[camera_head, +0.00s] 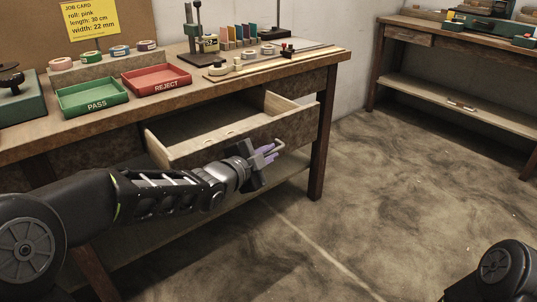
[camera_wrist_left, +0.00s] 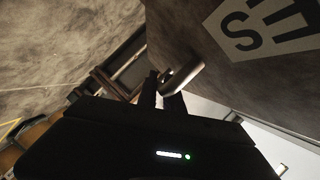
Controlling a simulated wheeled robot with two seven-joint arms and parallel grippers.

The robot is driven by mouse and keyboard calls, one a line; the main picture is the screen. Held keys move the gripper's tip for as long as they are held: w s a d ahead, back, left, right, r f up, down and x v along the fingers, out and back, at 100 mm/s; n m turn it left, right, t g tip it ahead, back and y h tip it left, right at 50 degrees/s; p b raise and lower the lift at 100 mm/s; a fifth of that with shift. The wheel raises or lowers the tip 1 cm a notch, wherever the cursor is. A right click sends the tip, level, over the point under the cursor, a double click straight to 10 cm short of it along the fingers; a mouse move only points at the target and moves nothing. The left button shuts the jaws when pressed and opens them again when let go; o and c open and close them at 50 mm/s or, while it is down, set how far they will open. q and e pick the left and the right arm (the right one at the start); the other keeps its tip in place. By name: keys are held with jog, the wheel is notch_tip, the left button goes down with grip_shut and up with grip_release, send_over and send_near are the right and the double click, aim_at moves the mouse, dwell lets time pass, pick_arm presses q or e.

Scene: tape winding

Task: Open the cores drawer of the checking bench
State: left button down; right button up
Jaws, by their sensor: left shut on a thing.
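The drawer (camera_head: 205,125) under the checking bench (camera_head: 150,107) is pulled out, and its pale wooden inside shows. My left gripper (camera_head: 267,152) is at the drawer's front, shut on its handle (camera_head: 279,145). In the left wrist view, the fingers of my left gripper (camera_wrist_left: 161,92) meet the metal handle (camera_wrist_left: 185,76), beside the brown drawer front (camera_wrist_left: 185,25). A pale label (camera_wrist_left: 265,30) on the front is partly cut off; a letter S is readable. My right gripper is out of view.
On the bench stand a green PASS tray (camera_head: 92,97), a red REJECT tray (camera_head: 157,80), and several tape rolls. A second bench (camera_head: 450,48) stands at the back right. The floor (camera_head: 400,190) between is clear.

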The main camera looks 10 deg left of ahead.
pick_arm(q)
jog(key=c, duration=1.8)
grip_release()
jog(key=shift+o, duration=0.2)
jog(key=p+v, duration=0.1)
jog(key=v, duration=0.6)
jog(key=shift+s+a+p, duration=0.2)
jog(key=shift+s+p, duration=0.15)
jog(key=shift+s, duration=0.1)
